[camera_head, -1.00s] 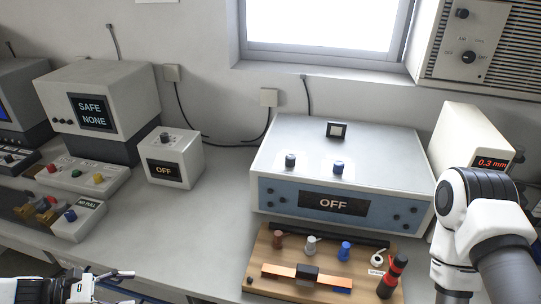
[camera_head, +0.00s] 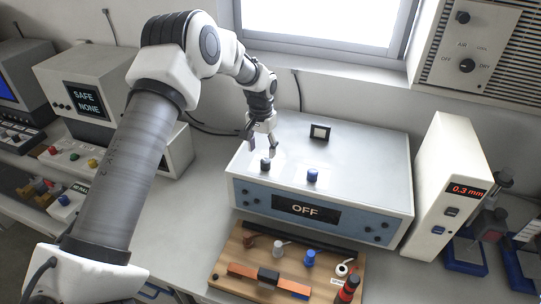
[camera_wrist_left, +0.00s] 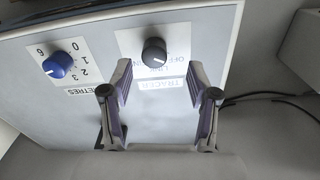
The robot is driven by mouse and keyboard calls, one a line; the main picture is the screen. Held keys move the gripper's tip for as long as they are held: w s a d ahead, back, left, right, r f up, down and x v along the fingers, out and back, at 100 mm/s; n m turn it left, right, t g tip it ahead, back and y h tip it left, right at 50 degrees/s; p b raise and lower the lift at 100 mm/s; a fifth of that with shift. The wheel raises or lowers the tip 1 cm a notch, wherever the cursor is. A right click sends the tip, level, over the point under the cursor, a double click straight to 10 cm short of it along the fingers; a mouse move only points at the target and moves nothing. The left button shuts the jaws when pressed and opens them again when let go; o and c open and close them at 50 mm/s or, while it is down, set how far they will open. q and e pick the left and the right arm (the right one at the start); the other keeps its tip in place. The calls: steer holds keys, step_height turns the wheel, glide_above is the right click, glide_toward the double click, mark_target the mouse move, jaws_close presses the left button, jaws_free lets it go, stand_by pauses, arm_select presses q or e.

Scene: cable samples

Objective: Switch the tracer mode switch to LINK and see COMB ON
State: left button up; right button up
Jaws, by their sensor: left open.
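The tracer mode switch (camera_head: 266,164) is a dark knob on top of the grey and blue instrument box (camera_head: 362,158). In the left wrist view it is a black knob (camera_wrist_left: 154,52) on a white plate with the label TRACER (camera_wrist_left: 160,84). Its pointer setting is hard to read. The box's front display (camera_head: 305,210) reads OFF. My left gripper (camera_head: 262,138) is above and just behind the knob. In the left wrist view the open fingers (camera_wrist_left: 160,98) spread apart, with the knob ahead of and between them, untouched. My right gripper is out of view.
A blue knob (camera_head: 312,176), labelled METRES in the left wrist view (camera_wrist_left: 58,64), sits beside the switch. A small black-framed block (camera_head: 320,132) stands behind. A wooden board (camera_head: 238,258) with terminals lies in front. A white 0.3 mm meter (camera_head: 440,185) stands at right.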

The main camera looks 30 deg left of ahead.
mark_target(265, 161)
arm_select(q)
steer(key=shift+s+a+f+p, duration=0.15)
steer(key=shift+f+p, duration=0.05)
steer(key=shift+f, duration=0.25)
steer(key=shift+s+a+f+p, duration=0.1)
steer(key=shift+f+p, duration=0.05)
steer(key=shift+f, duration=0.3)
steer(key=f, duration=0.1)
steer(key=w+d+f, duration=0.1)
steer(key=d+f+p, duration=0.1)
steer(key=f, duration=0.1)
steer(key=shift+w, duration=0.35)
steer(key=shift+s+a, duration=0.35)
steer(key=shift+a, duration=0.15)
steer(key=shift+c, duration=0.4)
steer(key=shift+s+a, duration=0.1)
steer(key=c, duration=0.5)
jaws_close()
steer(key=shift+d, duration=0.3)
steer(key=shift+a, duration=0.1)
